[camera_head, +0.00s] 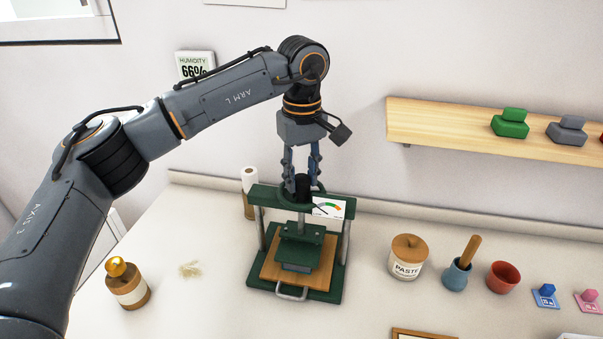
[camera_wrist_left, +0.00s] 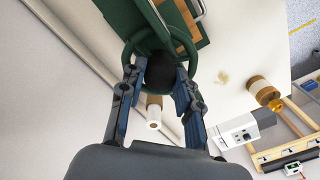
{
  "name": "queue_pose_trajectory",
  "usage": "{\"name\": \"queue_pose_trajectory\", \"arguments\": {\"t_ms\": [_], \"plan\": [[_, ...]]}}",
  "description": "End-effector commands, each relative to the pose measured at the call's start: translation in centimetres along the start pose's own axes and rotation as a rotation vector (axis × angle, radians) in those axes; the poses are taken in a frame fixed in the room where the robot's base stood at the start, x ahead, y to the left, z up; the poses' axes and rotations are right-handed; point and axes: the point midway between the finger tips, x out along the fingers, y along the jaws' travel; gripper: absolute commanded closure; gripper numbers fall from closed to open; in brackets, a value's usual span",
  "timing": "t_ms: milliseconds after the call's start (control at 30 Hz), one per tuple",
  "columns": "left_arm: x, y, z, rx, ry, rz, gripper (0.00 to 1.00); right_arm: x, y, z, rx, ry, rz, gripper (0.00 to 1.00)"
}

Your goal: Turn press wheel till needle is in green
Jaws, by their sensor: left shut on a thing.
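The green press (camera_head: 254,195) stands on the counter, with a wooden board (camera_head: 268,271) under its green plate. Its wheel, a green ring with a black hub, sits on top and shows closely in the wrist view (camera_wrist_left: 188,45). My left gripper (camera_head: 303,184) points down from above, its blue fingers shut on the black hub inside the ring. The white gauge (camera_head: 331,207) with a coloured arc is at the right of the press top. Its needle is too small to read for certain. My right gripper is not in view.
A paste jar (camera_head: 407,258), a blue mortar with pestle (camera_head: 457,274) and a red bowl (camera_head: 502,277) stand right of the press. A brown bottle (camera_head: 130,287) is at left, a white roll (camera_head: 249,180) behind. A wooden shelf (camera_head: 450,127) hangs at right.

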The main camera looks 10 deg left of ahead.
Motion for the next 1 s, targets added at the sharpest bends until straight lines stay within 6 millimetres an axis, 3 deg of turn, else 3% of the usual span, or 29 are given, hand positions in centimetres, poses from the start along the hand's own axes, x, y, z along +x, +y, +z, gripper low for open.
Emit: {"name": "queue_pose_trajectory", "arguments": {"t_ms": [1000], "plan": [[-0.1,-0.03,-0.01,0.961,0.008,0.001,0.99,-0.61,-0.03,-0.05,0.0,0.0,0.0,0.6]]}}
